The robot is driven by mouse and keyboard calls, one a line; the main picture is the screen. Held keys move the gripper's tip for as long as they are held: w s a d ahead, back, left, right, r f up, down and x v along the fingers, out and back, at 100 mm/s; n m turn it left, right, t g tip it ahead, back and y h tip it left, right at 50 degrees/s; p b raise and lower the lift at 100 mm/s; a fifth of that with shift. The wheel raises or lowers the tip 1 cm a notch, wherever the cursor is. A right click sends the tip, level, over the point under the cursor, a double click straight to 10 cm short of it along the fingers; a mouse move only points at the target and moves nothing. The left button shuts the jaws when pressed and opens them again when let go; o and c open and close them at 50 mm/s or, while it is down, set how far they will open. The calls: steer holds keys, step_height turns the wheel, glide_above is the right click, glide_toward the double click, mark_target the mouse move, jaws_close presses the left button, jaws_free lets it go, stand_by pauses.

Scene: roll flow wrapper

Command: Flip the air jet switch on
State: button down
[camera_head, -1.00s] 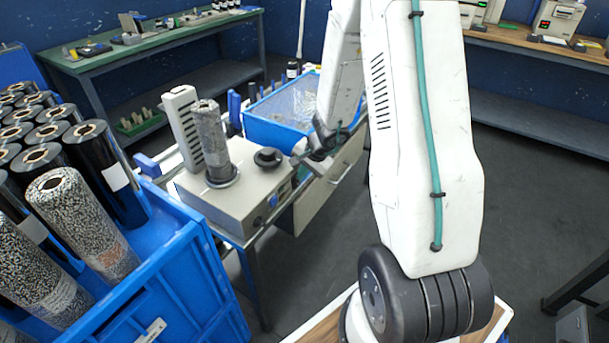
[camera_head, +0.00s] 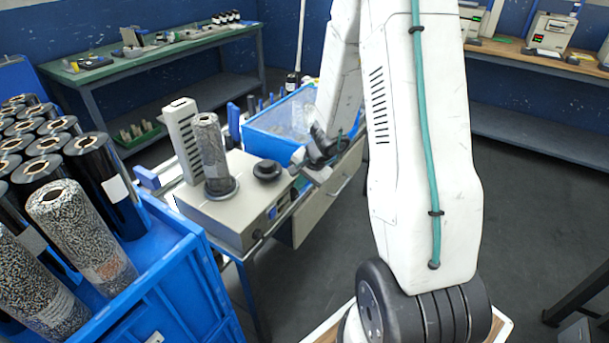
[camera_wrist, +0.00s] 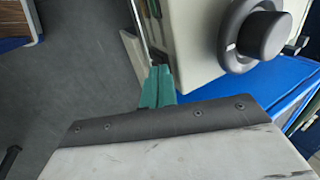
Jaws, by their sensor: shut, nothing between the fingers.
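The wrapper machine (camera_head: 225,215) is a beige box on a bench, left of centre in the head view. A speckled roll stands upright on it, with a round black knob beside it. A small blue part (camera_head: 272,213) and a dark knob (camera_head: 257,234) are on its front side; I cannot tell which is the air jet switch. In the wrist view, my gripper (camera_wrist: 159,72) shows teal fingers shut together and empty, close beside the pale machine body (camera_wrist: 190,60). Whether they touch it is unclear. The round grey knob (camera_wrist: 258,35) is to their right. No switch is clearly visible there.
A blue bin (camera_head: 275,135) with clear film stands behind the machine. A blue crate (camera_head: 170,280) with black and speckled rolls fills the left foreground. Benches stand along the walls.

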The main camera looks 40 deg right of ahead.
steer(key=v, duration=1.1)
steer(key=shift+s+d+r, duration=0.15)
steer(key=shift+s+d, duration=0.05)
steer(key=shift+s, duration=0.15)
